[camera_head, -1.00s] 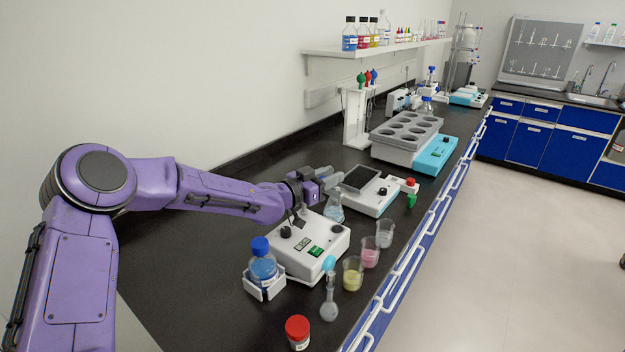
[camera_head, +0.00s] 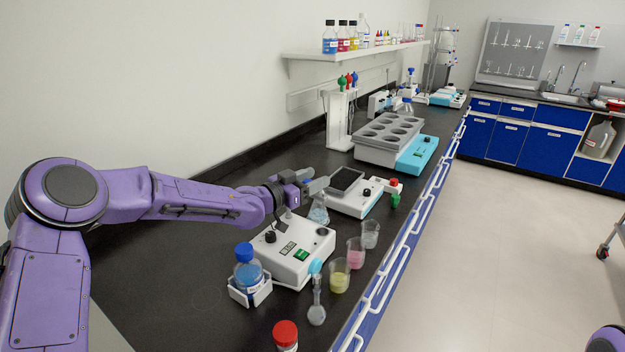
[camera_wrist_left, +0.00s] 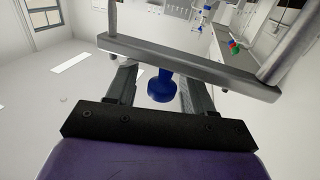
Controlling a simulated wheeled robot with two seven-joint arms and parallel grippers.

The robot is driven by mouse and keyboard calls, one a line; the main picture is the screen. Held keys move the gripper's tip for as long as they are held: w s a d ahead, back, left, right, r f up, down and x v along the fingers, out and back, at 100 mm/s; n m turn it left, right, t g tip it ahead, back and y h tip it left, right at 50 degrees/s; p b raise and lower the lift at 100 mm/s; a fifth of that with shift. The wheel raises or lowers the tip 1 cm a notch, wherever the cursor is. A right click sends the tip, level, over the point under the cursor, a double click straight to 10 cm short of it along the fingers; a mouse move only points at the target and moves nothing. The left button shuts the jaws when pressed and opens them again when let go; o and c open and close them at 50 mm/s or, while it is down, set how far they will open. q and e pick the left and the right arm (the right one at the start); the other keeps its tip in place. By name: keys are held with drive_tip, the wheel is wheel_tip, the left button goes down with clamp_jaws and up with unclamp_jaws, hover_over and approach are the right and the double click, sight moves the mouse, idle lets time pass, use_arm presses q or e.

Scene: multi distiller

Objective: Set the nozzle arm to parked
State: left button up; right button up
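I cannot make out the nozzle arm for certain. A tall glass-and-metal apparatus (camera_head: 446,48), possibly the distiller, stands at the far end of the bench. My left gripper (camera_head: 314,181) is over the bench, just above a conical flask (camera_head: 318,214) behind the white device. In the left wrist view its two grey fingers (camera_wrist_left: 160,92) stand apart. A blue knob-like part (camera_wrist_left: 161,87) shows between them, and a grey bar (camera_wrist_left: 190,66) with upright rods crosses in front. I cannot tell whether the fingers touch either. My right gripper is not in view.
A white device (camera_head: 292,253) sits below my left arm. A blue-capped bottle (camera_head: 248,268), a red-capped bottle (camera_head: 286,336) and small beakers (camera_head: 340,276) stand close by. A flat-topped instrument (camera_head: 362,201) and a grey rack (camera_head: 388,140) lie beyond. A white railing (camera_head: 405,257) edges the bench.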

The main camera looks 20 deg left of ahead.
sight(304, 182)
use_arm(q)
drive_tip(key=b+v, duration=0.1)
drive_tip(key=v, duration=0.6)
drive_tip(key=shift+s, duration=0.15)
